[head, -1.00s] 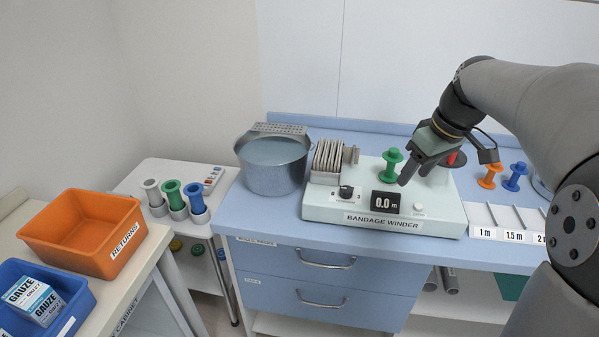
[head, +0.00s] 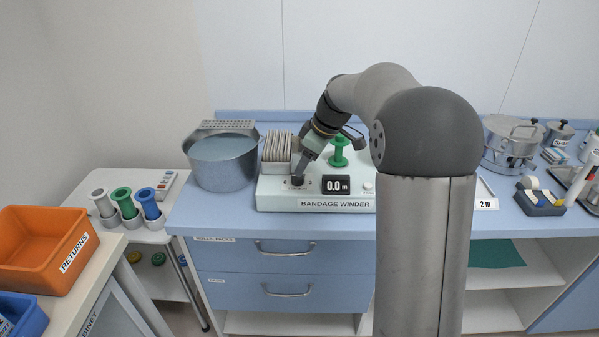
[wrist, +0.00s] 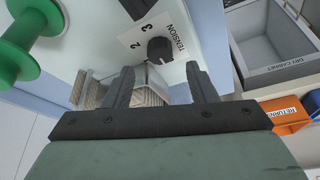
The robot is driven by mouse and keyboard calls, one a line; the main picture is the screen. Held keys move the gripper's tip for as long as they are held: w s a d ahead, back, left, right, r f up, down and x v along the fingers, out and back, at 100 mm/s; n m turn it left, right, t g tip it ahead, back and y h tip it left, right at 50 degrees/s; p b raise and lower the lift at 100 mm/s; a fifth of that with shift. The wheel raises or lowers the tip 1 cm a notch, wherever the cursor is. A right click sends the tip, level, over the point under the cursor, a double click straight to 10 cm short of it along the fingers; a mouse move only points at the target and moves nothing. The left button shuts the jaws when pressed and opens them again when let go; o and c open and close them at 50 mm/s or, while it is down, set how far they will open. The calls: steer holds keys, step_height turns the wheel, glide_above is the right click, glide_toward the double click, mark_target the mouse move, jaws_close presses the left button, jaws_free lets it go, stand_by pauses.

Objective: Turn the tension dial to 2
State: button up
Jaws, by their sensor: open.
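The bandage winder (head: 272,198) is a pale box on the blue counter, its display reading 0.0 m. Its black tension dial (wrist: 160,49) shows in the wrist view on a white label with the word TENSION and the figures 2 and 3 visible. In the head view the dial (head: 297,181) is at the winder's left front, just under my gripper. My gripper (wrist: 162,84) is open and empty. In the wrist view its two fingers lie either side of the dial's line, with the dial beyond the tips. Contact cannot be told. The dial's exact setting is unclear.
A green spool (head: 339,152) stands on the winder, right of my gripper. A metal basin (head: 223,163) and a rack of grey plates (head: 277,147) stand close at left and behind. The orange returns bin (head: 45,250) is further left. My arm hides the counter right of the winder.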

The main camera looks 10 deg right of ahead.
mark_target(298, 179)
steer(key=x, duration=0.5)
steer(key=c, duration=1)
